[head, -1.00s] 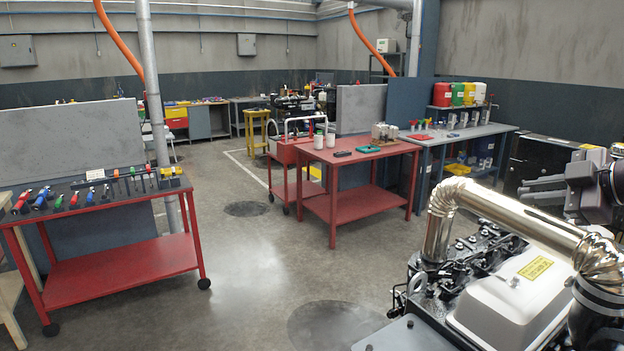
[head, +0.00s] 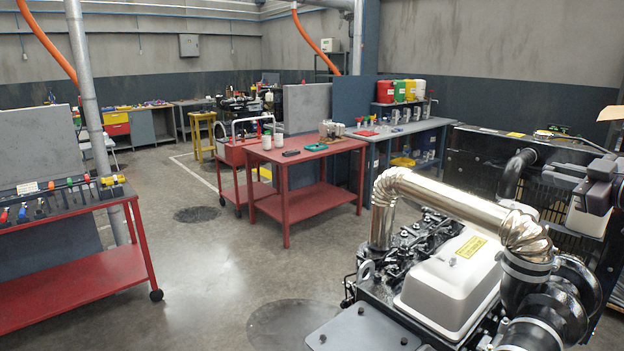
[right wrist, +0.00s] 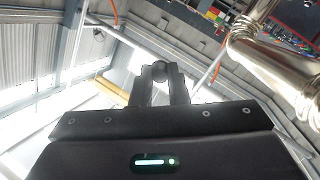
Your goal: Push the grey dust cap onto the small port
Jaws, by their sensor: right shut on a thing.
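My right gripper (head: 574,179) is at the right edge of the head view, above the far right side of the engine. In the right wrist view its two dark fingers (right wrist: 160,76) are closed on a small, dark, rounded thing, the grey dust cap (right wrist: 161,68). Only a little of the cap shows between the fingertips, and I cannot make it out in the head view. The engine (head: 450,275) has a light grey cover and a shiny bent pipe (head: 450,195). I cannot make out the small port in either view. My left gripper is out of view.
A black radiator frame (head: 490,160) stands behind the engine, close to my right gripper. The shiny pipe also shows in the right wrist view (right wrist: 275,60). A red table (head: 300,155) and a red tool cart (head: 80,285) stand beyond open floor (head: 215,270).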

